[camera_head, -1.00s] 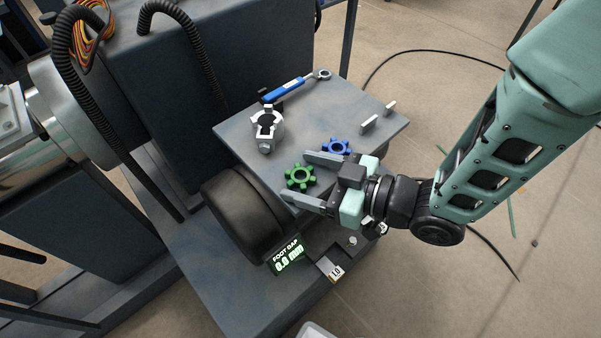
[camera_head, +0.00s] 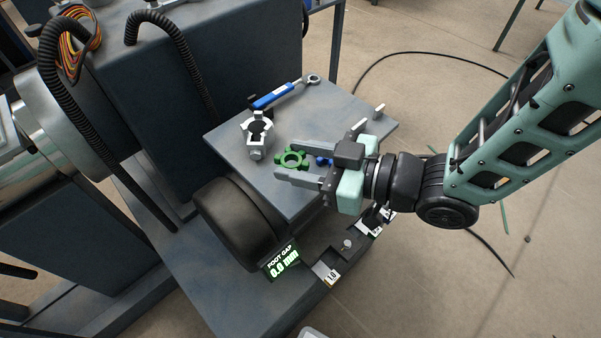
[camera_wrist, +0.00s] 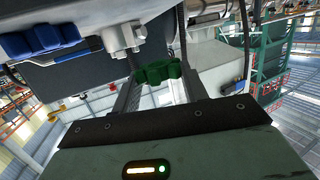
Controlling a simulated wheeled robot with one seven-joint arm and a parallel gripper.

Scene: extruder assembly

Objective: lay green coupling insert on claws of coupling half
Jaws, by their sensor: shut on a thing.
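The green coupling insert (camera_head: 292,160) is a toothed ring held between the fingers of my gripper (camera_head: 294,159), which is shut on it. The green insert also shows in the wrist view (camera_wrist: 158,72) between the fingertips. The silver coupling half (camera_head: 257,142) stands on the grey plate to the left of the insert, its claws pointing up around a dark centre. The coupling half shows in the wrist view (camera_wrist: 122,38) too. The insert is apart from the claws, to their right in the head view.
A blue insert (camera_head: 323,160) lies on the grey plate (camera_head: 222,128), partly hidden by my gripper. A blue-handled wrench (camera_head: 275,95) lies at the back. A small upright pin (camera_head: 379,111) stands near the right edge. A gap display (camera_head: 282,260) sits below the plate.

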